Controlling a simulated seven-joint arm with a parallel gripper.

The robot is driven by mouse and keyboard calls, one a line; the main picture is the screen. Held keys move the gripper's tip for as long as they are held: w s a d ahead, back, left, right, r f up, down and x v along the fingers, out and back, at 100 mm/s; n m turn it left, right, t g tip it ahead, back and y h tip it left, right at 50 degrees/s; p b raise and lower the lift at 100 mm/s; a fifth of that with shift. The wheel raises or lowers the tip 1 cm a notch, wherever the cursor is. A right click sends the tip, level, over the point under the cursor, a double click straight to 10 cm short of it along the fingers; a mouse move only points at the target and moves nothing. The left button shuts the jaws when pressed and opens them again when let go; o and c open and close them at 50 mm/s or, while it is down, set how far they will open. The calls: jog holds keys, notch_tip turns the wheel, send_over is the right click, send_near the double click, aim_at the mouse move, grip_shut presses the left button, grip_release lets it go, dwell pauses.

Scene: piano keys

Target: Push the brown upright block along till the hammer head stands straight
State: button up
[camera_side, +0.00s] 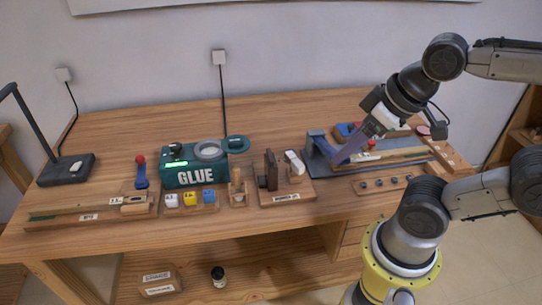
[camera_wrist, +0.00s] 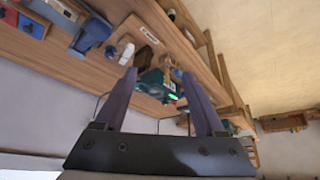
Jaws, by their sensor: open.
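The brown upright block (camera_side: 271,168) stands on a small labelled wooden board (camera_side: 284,196) near the middle of the bench. The white hammer head (camera_side: 294,161) is just right of the block on the same board and looks tilted. In the wrist view the white head (camera_wrist: 127,53) and the dark brown block (camera_wrist: 143,56) show beyond my fingers, small and seen at a slant. My gripper (camera_side: 343,158) is open, with nothing seen between its purple fingers. It is to the right of the board, over the blue-grey fixture, apart from block and head.
A green GLUE box (camera_side: 194,176) stands left of the board, with a small wooden stand (camera_side: 237,190) between them. A blue-grey fixture (camera_side: 318,145) with a long wooden piece lies to the right. Jars in white, yellow and blue (camera_side: 190,198) sit in front of the box.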

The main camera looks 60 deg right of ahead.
jog(key=c, duration=0.4)
jog(key=shift+s+m, duration=0.1)
jog(key=shift+m, duration=0.3)
jog(key=w+r+m, duration=0.3)
jog(key=w+r, duration=0.1)
jog(key=r, duration=0.1)
jog(key=m+g, duration=0.5)
jog(key=g, duration=0.1)
send_over(270, 154)
notch_tip(270, 154, down, 7)
notch_tip(270, 154, down, 13)
jog(key=shift+f, duration=0.1)
grip_shut()
